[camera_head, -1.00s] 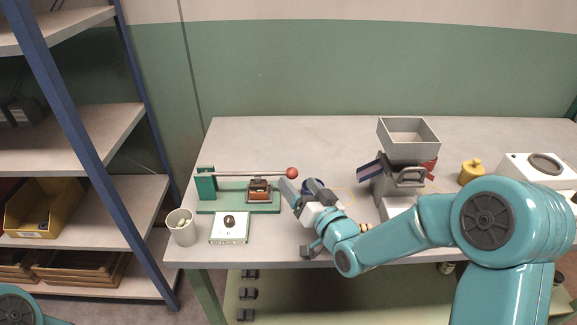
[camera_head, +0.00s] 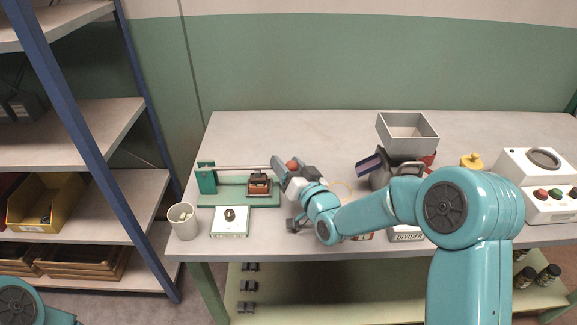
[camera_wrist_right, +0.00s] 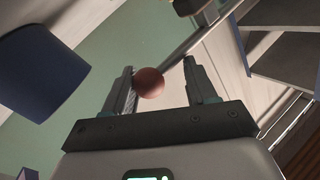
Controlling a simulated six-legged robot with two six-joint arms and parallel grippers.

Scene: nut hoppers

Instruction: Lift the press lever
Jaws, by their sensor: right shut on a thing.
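The press (camera_head: 206,181) stands at the left of the table, with a green base and post. Its lever (camera_head: 235,168) is a thin rod running right from the post, about level, over a brown block (camera_head: 259,184). The lever's red ball knob (camera_head: 292,164) is at the rod's right end. My right gripper (camera_head: 289,168) is shut on the knob. In the right wrist view, the knob (camera_wrist_right: 149,83) sits between the two fingers, against the left one. My left gripper is out of view.
A white cup (camera_head: 182,222) and a white box with a dark knob (camera_head: 230,222) stand in front of the press. A grey hopper (camera_head: 407,133) stands to the right. A blue-framed shelf (camera_head: 92,160) is at the left. The table's back is clear.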

